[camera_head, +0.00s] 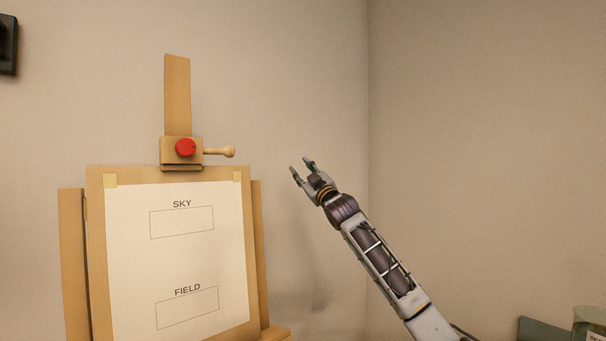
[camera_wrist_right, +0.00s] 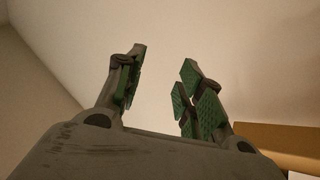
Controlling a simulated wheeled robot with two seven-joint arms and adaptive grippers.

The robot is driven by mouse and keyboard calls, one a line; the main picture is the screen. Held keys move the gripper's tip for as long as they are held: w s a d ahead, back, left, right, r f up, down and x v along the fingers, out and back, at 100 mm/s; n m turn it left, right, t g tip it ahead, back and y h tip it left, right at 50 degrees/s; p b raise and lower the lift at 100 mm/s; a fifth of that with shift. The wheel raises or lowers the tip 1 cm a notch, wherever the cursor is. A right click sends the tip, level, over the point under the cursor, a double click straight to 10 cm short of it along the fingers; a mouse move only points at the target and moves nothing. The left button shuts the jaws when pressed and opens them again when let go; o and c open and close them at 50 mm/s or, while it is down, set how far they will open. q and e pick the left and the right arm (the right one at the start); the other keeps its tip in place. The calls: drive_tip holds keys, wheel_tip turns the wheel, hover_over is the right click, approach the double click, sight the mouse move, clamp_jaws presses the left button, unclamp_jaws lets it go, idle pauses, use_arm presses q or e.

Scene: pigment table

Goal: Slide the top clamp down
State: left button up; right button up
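The top clamp (camera_head: 168,151) is a wooden block on the easel's upright mast (camera_head: 177,95). It has a red knob (camera_head: 186,147) on its front and a wooden handle (camera_head: 222,152) sticking out to the right. Its lower edge sits at the top edge of the board (camera_head: 95,215). My right gripper (camera_head: 301,166) is raised to the right of the clamp, well apart from it, with its fingers spread and nothing between them. The right wrist view also shows the open fingers (camera_wrist_right: 158,85). My left gripper is not in view.
A white sheet (camera_head: 180,260) marked SKY and FIELD is taped to the board. A glass jar (camera_head: 588,325) and a dark green object (camera_head: 540,329) show at the lower right. A wooden bar (camera_wrist_right: 285,138) crosses the right wrist view's lower right. Space between clamp and gripper is clear.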

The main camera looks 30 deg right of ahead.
drive_tip(key=shift+w+d+f+m+g, duration=0.2)
drive_tip(key=shift+w+d+m, duration=0.1)
drive_tip(key=shift+w, duration=0.2)
drive_tip(key=shift+w+d+f+m+g, duration=0.15)
drive_tip(key=shift+w+d+m, duration=0.15)
drive_tip(key=shift+w, duration=0.15)
